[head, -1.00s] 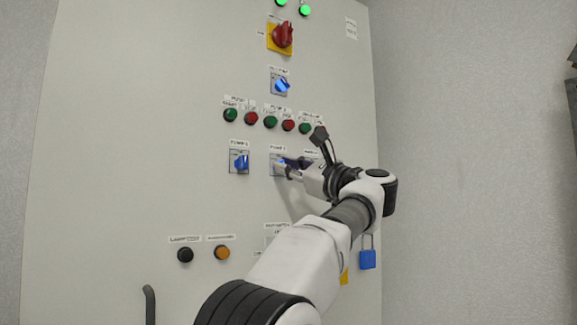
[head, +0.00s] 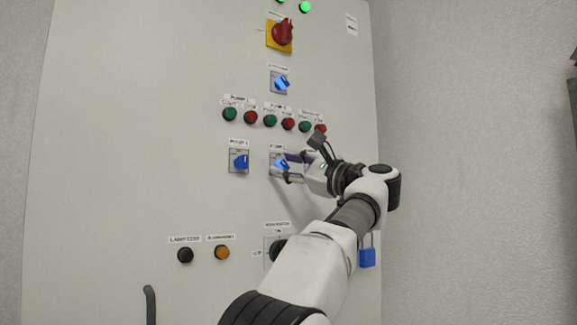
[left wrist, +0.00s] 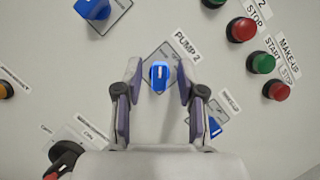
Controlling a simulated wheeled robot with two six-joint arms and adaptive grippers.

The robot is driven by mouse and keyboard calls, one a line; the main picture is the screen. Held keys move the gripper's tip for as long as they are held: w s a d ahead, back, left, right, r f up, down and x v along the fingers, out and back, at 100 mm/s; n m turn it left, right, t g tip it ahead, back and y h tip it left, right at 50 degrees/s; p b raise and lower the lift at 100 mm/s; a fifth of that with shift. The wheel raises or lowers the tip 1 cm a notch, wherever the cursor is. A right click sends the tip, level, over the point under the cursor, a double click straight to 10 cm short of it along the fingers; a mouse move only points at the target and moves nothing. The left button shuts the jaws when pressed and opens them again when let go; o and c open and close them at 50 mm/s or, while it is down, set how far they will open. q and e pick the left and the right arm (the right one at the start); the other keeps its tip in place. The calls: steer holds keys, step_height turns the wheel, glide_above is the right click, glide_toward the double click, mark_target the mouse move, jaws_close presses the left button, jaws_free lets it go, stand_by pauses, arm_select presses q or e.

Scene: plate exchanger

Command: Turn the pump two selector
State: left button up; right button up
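The pump two selector is a blue knob (left wrist: 159,76) on a pale square plate under the label "PUMP 2" in the left wrist view. It also shows in the head view, as a blue knob (head: 281,164) in the middle of the panel. My left gripper (left wrist: 158,82) is open, with one finger on each side of the knob and a gap on both sides. In the head view my left gripper (head: 288,168) reaches the selector from the right and partly covers its plate. My right gripper is in neither view.
A similar blue selector (head: 239,162) sits just left. Green and red buttons (head: 270,120) run in a row above, with another blue selector (head: 281,83) and a red rotary switch (head: 283,31) higher. A black knob (head: 278,250) and blue padlock (head: 367,258) are below.

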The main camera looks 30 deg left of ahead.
arm_select(q)
steer(key=v, duration=1.2)
steer(key=shift+a+f, duration=0.1)
steer(key=shift+f, duration=0.05)
